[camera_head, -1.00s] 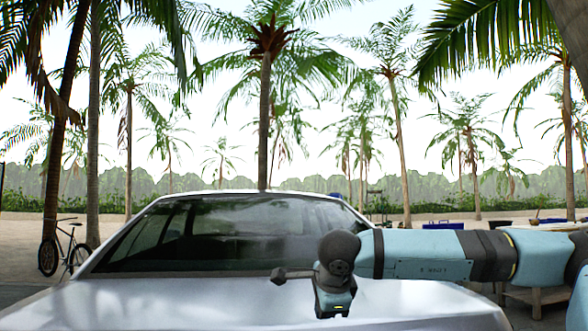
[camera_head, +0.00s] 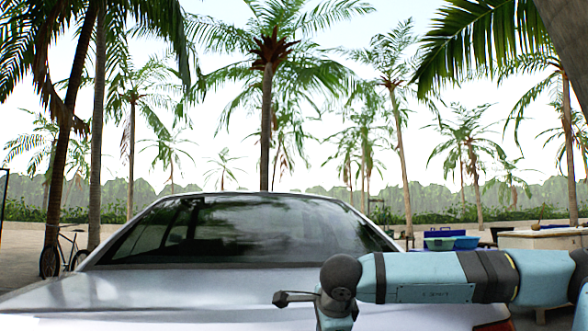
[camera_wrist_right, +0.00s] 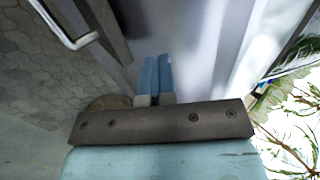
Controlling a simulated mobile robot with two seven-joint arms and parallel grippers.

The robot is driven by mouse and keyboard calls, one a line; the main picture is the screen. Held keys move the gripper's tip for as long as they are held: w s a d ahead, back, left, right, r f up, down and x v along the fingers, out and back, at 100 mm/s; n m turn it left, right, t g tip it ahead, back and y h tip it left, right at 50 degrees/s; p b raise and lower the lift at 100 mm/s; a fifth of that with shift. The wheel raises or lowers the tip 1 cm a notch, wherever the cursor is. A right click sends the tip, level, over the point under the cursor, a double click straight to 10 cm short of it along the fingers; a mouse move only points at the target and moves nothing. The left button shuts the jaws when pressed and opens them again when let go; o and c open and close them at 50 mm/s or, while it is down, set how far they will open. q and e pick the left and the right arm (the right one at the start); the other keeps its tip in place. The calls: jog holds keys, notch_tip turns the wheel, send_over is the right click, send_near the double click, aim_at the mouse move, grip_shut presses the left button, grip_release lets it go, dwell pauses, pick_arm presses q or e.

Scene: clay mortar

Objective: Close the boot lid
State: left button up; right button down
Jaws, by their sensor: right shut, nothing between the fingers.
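The silver-white car's boot lid (camera_head: 180,290) spans the bottom of the head view, below the dark rear window (camera_head: 245,230). It lies nearly level there; its rear edge is out of frame, so I cannot tell whether it is fully down. My right arm reaches in from the right over the lid, with its wrist bent downward; its fingertips are hidden in that view. In the right wrist view my right gripper (camera_wrist_right: 157,62) is shut and empty, beside a pale, shiny car panel (camera_wrist_right: 210,40). Contact is unclear. My left gripper is not in view.
A bicycle (camera_head: 62,255) stands by palms at the left. Blue and green containers (camera_head: 450,243) and a pale table (camera_head: 540,239) are at the right. Grey paving (camera_wrist_right: 40,110) and a silver bar (camera_wrist_right: 68,28) show in the wrist view.

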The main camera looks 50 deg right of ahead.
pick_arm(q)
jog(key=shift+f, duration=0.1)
pick_arm(e)
jog(key=shift+s+a+f, duration=0.1)
jog(key=shift+a+f, duration=0.05)
jog(key=shift+f, duration=0.35)
jog(key=shift+s+a+f, duration=0.1)
jog(key=shift+f, duration=0.35)
jog(key=r+p, duration=0.1)
jog(key=r, duration=0.2)
jog(key=r+p, duration=0.1)
jog(key=r, duration=0.1)
jog(key=shift+w+d+p, duration=0.25)
jog(key=shift+d+p, duration=0.05)
jog(key=shift+p, duration=0.05)
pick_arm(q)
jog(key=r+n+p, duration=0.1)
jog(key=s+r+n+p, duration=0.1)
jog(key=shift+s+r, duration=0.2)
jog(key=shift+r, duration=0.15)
pick_arm(e)
jog(key=s+a+r, duration=0.5)
jog(key=s+r, duration=0.1)
jog(key=shift+s+a, duration=0.25)
jog(key=shift+s, duration=0.05)
jog(key=shift+r, duration=0.1)
